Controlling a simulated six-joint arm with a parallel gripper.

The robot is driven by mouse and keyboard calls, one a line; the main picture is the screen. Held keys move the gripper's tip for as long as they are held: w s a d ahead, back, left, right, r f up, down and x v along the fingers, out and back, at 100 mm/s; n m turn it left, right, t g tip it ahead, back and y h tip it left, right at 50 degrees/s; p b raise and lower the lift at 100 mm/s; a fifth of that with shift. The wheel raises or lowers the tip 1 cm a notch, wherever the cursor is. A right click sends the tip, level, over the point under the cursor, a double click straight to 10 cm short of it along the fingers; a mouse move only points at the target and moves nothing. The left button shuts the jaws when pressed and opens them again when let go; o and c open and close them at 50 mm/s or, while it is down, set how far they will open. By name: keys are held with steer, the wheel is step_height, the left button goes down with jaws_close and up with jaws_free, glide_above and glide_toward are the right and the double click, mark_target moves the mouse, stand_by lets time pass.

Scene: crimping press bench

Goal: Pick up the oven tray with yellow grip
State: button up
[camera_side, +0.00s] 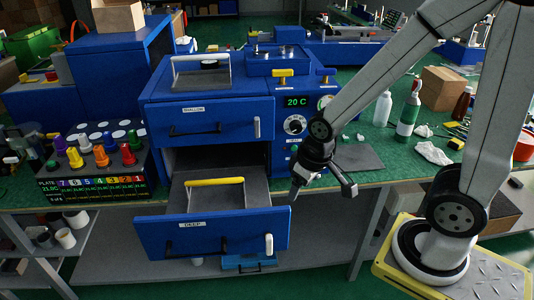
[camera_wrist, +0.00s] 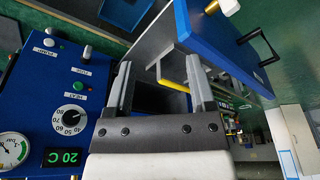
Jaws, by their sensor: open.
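The oven tray (camera_side: 215,197) with the yellow grip (camera_side: 216,181) sits in the pulled-out lower drawer (camera_side: 212,232) of the blue oven. Its grip is a horizontal yellow bar standing above the dark tray. My gripper (camera_side: 322,188) is open and empty, to the right of the drawer and apart from the tray. In the wrist view, my open gripper (camera_wrist: 159,75) shows both fingers. The yellow grip (camera_wrist: 194,78) appears beyond the right finger, which partly hides it and the tray.
The upper drawer (camera_side: 208,120) is shut. Another tray with a pale grip (camera_side: 201,60) lies on the oven top. The control panel (camera_side: 297,115) reads 20 C. A rack of coloured knobs (camera_side: 95,155) stands left; bottles (camera_side: 408,115) and a cardboard box (camera_side: 443,88) stand right.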

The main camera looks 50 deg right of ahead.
steer(key=shift+w, duration=0.1)
steer(key=n+t+y, duration=0.2)
steer(key=n+t, duration=0.6)
steer(key=n, duration=0.1)
glide_toward(218, 182)
step_height(218, 182, down, 2)
steer(key=w, duration=0.2)
steer(key=shift+w+a+f+n+t+y, duration=0.15)
steer(key=shift+w+f+n+t+y, duration=0.2)
steer(key=shift+n+t+y, duration=0.25)
steer(key=shift+w, duration=0.1)
steer(key=shift+x, duration=1.25)
steer(key=shift+x, duration=2.55)
